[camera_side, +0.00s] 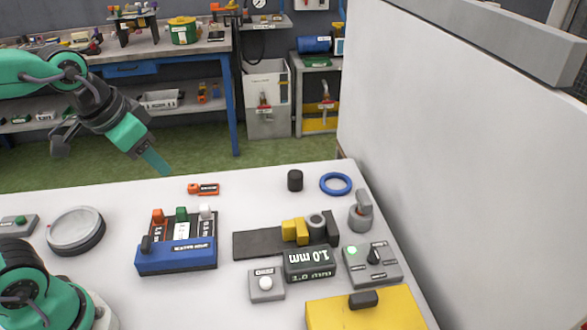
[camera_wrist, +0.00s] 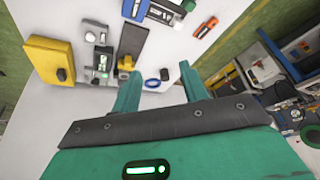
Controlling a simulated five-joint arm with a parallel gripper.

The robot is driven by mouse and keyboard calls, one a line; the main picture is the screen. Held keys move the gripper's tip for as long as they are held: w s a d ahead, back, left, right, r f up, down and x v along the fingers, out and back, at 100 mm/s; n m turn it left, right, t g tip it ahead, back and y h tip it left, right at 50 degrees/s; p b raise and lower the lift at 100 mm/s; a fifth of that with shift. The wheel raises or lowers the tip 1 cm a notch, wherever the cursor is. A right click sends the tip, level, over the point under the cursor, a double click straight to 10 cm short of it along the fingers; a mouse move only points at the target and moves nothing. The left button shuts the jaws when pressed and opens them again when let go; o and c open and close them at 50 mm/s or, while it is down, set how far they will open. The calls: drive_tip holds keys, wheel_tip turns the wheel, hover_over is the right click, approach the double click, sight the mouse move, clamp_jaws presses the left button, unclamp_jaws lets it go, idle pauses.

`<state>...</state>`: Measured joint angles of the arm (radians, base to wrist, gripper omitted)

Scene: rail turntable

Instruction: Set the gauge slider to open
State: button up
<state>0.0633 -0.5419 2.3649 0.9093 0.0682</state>
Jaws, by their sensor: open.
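A dark rail (camera_side: 258,244) lies on the white table, with a yellow block (camera_side: 295,230) near its right end. I take this to be the gauge and its slider. A grey ring-shaped part (camera_side: 316,221) sits against the block, and a dark end block stands beside it. A display box (camera_side: 310,263) reading 1.0 mm stands in front. In the wrist view the rail (camera_wrist: 131,40) runs up beyond my left finger. My gripper (camera_side: 156,162) is open and empty, high above the table's back left; its fingers also show in the wrist view (camera_wrist: 163,84).
A blue box (camera_side: 177,256) with several coloured pegs stands left of the rail. A button box (camera_side: 266,285), a knob box (camera_side: 372,262) and a yellow box (camera_side: 366,313) stand in front and right. A blue ring (camera_side: 335,184) and black cylinder (camera_side: 295,180) lie behind. A white wall bounds the right.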

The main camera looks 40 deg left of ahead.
drive_tip(key=w+d+f+m+g, duration=0.2)
drive_tip(key=w+d+f+m, duration=0.2)
drive_tip(key=w+d, duration=0.5)
drive_tip(key=m+g, duration=0.3)
hover_over(289, 223)
wheel_tip(289, 223, down, 11)
drive_tip(key=shift+s+a+r, duration=0.15)
drive_tip(key=shift+d+f, duration=0.2)
drive_tip(key=shift+f, duration=0.05)
drive_tip(key=shift+f, duration=0.2)
drive_tip(key=shift+f, duration=3.75)
clamp_jaws()
